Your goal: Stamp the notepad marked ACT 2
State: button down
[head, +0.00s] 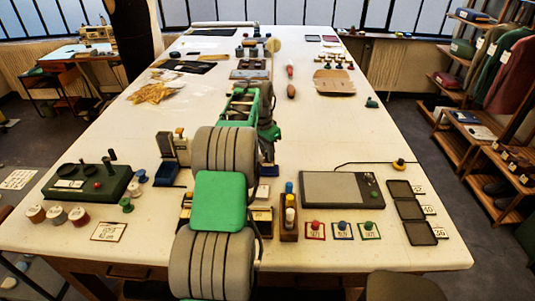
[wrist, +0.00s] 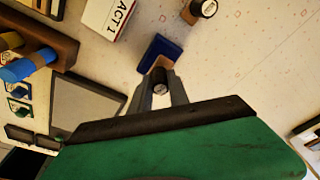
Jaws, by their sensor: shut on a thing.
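My gripper (wrist: 160,93) is shut on the dark round knob of a stamp (wrist: 162,63), whose brown wooden block shows past the fingertips. The stamp is over or on a blue pad (wrist: 152,47); I cannot tell whether they touch. The blue pad also shows in the head view (head: 269,173), just right of my arm. A white notepad marked ACT 1 (wrist: 108,14) lies near the pad. A second stamp (wrist: 203,8) with a dark knob is at the top edge of the wrist view. No notepad marked ACT 2 can be read; my arm hides part of the table.
A green machine (head: 88,184) and thread spools (head: 57,215) are at the left.

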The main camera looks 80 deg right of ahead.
jog(key=shift+r+p, duration=1.7)
jog(key=shift+r, duration=0.95)
jog(key=shift+f, duration=0.1)
jog(key=shift+w, duration=0.1)
